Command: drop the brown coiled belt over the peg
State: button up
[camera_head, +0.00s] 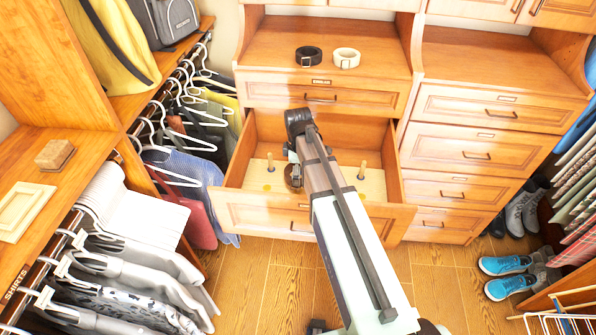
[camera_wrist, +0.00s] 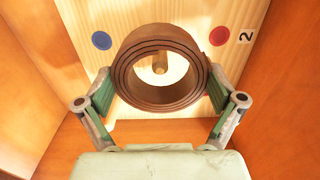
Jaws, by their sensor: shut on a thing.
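The brown coiled belt (camera_wrist: 128,85) is held between the two fingers of my gripper (camera_wrist: 159,88) in the wrist view. A wooden peg (camera_wrist: 160,65) shows through the open middle of the coil, so the coil lines up with it from this angle. I cannot tell the height between coil and peg. In the head view the belt (camera_head: 291,180) is over the open drawer, partly hidden by my arm. The light wooden board (camera_head: 260,184) in the drawer carries a peg at the left (camera_head: 270,161) and one at the right (camera_head: 362,171).
The open drawer (camera_head: 262,213) has walls on all sides of the board. A black coiled belt (camera_head: 308,56) and a cream one (camera_head: 347,58) lie on the counter above. Hanging clothes (camera_head: 195,160) are at left.

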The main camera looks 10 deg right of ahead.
jog(key=shift+f+b, duration=0.55)
jog(key=shift+f, duration=0.75)
jog(key=shift+f, duration=0.3)
jog(key=shift+f+b, duration=0.85)
jog(key=shift+f, duration=0.7)
dwell(0.4)
jog(key=o, duration=0.9)
notch_tip(320, 180, up, 12)
jog(key=shift+r, duration=0.1)
dwell(0.4)
